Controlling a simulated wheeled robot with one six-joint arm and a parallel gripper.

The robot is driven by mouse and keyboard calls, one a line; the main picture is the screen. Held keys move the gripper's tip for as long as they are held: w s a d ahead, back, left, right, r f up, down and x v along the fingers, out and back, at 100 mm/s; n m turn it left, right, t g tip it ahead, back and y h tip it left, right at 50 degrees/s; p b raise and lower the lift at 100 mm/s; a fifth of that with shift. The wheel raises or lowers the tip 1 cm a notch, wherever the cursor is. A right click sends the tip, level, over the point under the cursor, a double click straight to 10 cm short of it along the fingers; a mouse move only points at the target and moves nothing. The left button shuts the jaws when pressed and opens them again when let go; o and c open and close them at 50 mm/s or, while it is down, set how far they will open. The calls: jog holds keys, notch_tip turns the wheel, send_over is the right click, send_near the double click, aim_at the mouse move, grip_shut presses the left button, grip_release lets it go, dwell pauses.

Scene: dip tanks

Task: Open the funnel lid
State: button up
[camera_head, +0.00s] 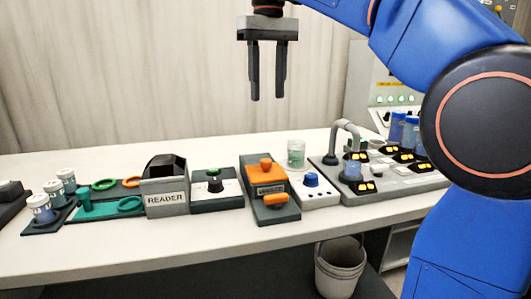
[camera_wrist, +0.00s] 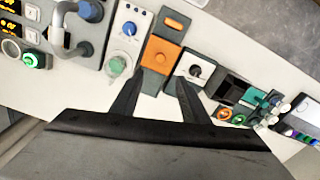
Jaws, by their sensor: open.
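My gripper (camera_head: 268,98) hangs above the back of the bench, fingers pointing down, open and empty. In the wrist view its two fingertips (camera_wrist: 160,82) stand apart. Nothing is plainly marked as a funnel lid. A dark box (camera_head: 249,187) carries an orange top panel with a knob (camera_head: 265,164) and a separate orange handle (camera_head: 275,200) on its front. In the wrist view the orange panel (camera_wrist: 158,55) lies just beyond the fingertips, and the orange handle (camera_wrist: 176,20) is farther off. The gripper is well clear of it. Any funnel opening is hidden or cannot be told.
A blue-knobbed unit (camera_head: 314,190), glass cup (camera_head: 296,154) and tank station (camera_head: 390,183) stand right. A bin (camera_head: 340,268) is below. The bench front strip is clear.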

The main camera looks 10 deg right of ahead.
aim_at(266, 160)
notch_tip(266, 160, down, 17)
jog(key=shift+w+a+f, duration=0.1)
jog(key=shift+a, duration=0.05)
dwell(0.6)
jog(key=shift+c, duration=0.2)
jog(key=shift+w, duration=0.1)
grip_shut()
